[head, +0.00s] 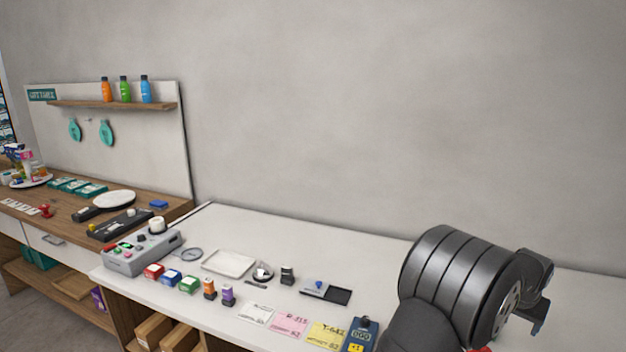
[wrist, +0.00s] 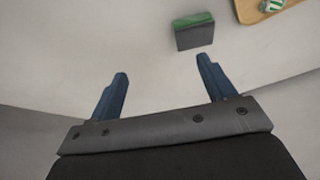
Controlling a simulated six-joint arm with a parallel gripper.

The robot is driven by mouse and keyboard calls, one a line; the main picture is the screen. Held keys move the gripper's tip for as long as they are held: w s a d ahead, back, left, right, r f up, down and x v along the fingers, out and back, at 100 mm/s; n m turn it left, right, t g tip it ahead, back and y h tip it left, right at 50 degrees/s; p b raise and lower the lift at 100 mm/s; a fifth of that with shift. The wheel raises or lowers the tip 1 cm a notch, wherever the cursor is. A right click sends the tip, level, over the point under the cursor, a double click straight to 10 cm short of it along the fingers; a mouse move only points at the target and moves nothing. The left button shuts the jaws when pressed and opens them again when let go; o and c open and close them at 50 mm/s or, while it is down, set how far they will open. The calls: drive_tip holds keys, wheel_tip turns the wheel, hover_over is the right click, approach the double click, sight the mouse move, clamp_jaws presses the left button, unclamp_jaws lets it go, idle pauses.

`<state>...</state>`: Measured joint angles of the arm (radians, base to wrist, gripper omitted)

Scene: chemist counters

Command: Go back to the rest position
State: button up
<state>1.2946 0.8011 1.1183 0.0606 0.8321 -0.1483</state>
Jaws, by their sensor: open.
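My gripper shows in the wrist view (wrist: 162,78) with its two blue fingers spread wide and nothing between them. In the head view my dark grey arm fills the lower right, and only a small part of the gripper (head: 540,325) shows at its far right side. A dark block with a green top (wrist: 194,32) lies beyond the fingertips in the wrist view, apart from them.
The white counter (head: 385,265) holds a grey device (head: 140,250), a white tray (head: 228,263), a black tray (head: 326,292), coloured small blocks, paper cards (head: 290,324) and a blue device (head: 361,335). A wooden board (wrist: 262,10) shows at the wrist view's top right.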

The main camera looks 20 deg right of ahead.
drive_tip(key=s+r, duration=0.3)
drive_tip(key=s, duration=0.2)
drive_tip(key=w+a+f+n+t, duration=0.1)
drive_tip(key=w+a+n, duration=0.1)
drive_tip(key=w+a, duration=0.8)
drive_tip(key=w+a+n, duration=0.1)
drive_tip(key=w+a, duration=0.6)
drive_tip(key=w, duration=0.8)
drive_tip(key=w+a+n, duration=0.1)
drive_tip(key=w+a, duration=0.5)
drive_tip(key=a, duration=0.4)
drive_tip(key=w+a+f+n+y, duration=0.1)
drive_tip(key=w+a+n, duration=0.1)
drive_tip(key=w+a, duration=0.5)
drive_tip(key=a, duration=0.4)
drive_tip(key=shift+a+f+t, duration=0.2)
drive_tip(key=shift+f+t, duration=0.05)
drive_tip(key=shift+t, duration=0.15)
drive_tip(key=shift+w, duration=0.1)
drive_tip(key=s+d+m, duration=0.1)
drive_tip(key=s+d, duration=0.4)
drive_tip(key=d, duration=0.4)
drive_tip(key=s+d+r+m, duration=0.1)
drive_tip(key=s+d, duration=0.5)
drive_tip(key=d, duration=0.3)
drive_tip(key=shift+d+g, duration=0.3)
drive_tip(key=shift+w+a, duration=0.1)
